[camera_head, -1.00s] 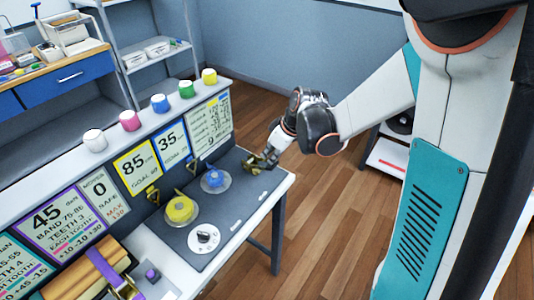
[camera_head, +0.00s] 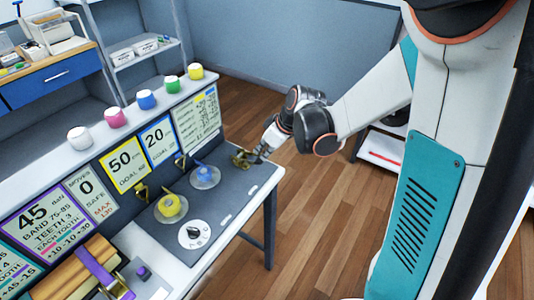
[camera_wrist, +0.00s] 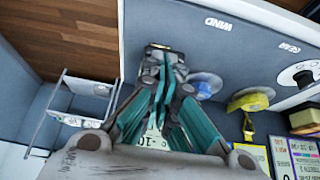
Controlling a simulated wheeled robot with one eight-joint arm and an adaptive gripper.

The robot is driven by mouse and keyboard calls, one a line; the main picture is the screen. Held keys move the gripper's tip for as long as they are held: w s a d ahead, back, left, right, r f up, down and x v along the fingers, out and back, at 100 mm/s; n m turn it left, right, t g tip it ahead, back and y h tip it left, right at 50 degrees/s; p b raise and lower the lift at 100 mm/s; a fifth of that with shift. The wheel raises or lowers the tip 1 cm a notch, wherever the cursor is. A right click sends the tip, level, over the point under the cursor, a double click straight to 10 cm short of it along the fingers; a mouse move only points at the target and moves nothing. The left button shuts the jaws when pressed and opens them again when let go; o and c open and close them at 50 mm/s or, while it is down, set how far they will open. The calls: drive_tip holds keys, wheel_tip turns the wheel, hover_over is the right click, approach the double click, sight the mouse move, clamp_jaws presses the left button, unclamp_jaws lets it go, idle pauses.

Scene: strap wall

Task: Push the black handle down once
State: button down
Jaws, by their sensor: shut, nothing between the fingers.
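My gripper (camera_head: 250,157) is shut and empty, low over the far right end of the grey bench panel (camera_head: 232,186). In the wrist view its teal fingers (camera_wrist: 166,66) close together beside a small dark piece with a brass edge (camera_wrist: 158,47). This may be the black handle, but the fingers cover most of it. Brass also shows by the fingertips in the head view (camera_head: 240,158). I cannot tell whether the fingers touch it or how far down it is.
A blue spool (camera_head: 204,175) and a yellow spool (camera_head: 171,206) sit left of my gripper, with a white dial (camera_head: 194,234) nearer. Signs (camera_head: 123,170) reading 50 and 20 stand behind. A strapped wooden bundle (camera_head: 75,272) lies front left.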

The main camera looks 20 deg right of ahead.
drive_tip(key=p+v, duration=0.3)
drive_tip(key=v, duration=0.8)
drive_tip(key=shift+s+d+f, duration=0.3)
drive_tip(key=shift+s+f, duration=0.05)
drive_tip(key=shift+s, duration=0.05)
